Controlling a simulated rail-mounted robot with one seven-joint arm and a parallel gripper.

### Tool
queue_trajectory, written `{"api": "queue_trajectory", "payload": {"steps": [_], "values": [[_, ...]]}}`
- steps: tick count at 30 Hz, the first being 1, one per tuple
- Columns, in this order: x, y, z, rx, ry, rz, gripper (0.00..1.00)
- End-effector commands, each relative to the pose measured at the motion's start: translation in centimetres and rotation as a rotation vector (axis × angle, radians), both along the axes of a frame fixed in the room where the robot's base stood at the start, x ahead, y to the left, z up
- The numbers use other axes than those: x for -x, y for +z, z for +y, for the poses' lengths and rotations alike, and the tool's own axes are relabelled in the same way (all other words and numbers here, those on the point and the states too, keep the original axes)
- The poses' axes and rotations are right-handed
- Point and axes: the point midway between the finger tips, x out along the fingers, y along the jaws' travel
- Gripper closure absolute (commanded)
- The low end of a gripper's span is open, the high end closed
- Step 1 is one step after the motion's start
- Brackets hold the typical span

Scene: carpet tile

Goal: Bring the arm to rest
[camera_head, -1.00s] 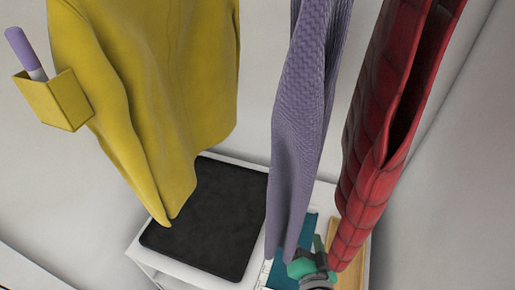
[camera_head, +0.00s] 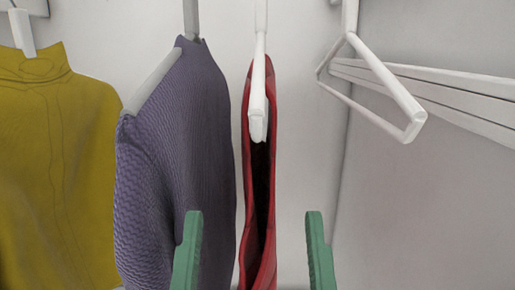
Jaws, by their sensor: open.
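My gripper (camera_head: 254,242) shows at the bottom centre of the head view as two green fingers set wide apart. It is open, with no object gripped between the fingers. The red garment (camera_head: 262,215) hangs in view between the two fingers; I cannot tell how far behind them it is. The left finger overlaps the lower right part of the purple knitted garment (camera_head: 170,160) in the picture. The rest of my arm is out of view.
A yellow garment (camera_head: 55,170) hangs at the left. An empty white hanger (camera_head: 375,85) hangs at the upper right, beside white slats (camera_head: 440,98) on the wall. The red garment hangs on a white hanger (camera_head: 258,100). Plain wall shows right of my gripper.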

Motion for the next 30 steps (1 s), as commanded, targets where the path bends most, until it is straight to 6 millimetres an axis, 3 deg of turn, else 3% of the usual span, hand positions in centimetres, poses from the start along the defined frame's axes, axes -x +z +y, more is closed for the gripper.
{"api": "queue_trajectory", "payload": {"steps": [1, 8, 18, 21, 24, 30], "values": [[0.0, 4.5, -0.3, 0.000, -0.007, -0.002, 0.26], [-0.1, 14.1, -0.3, -0.001, -0.003, 0.000, 0.26], [-0.2, 31.5, -0.1, -0.004, 0.008, 0.003, 0.26], [-0.2, 34.9, -0.1, -0.005, 0.011, 0.003, 0.26], [-0.3, 36.9, -0.1, -0.005, 0.012, 0.004, 0.26], [-0.3, 37.3, 0.0, -0.005, 0.013, 0.004, 0.26]]}}
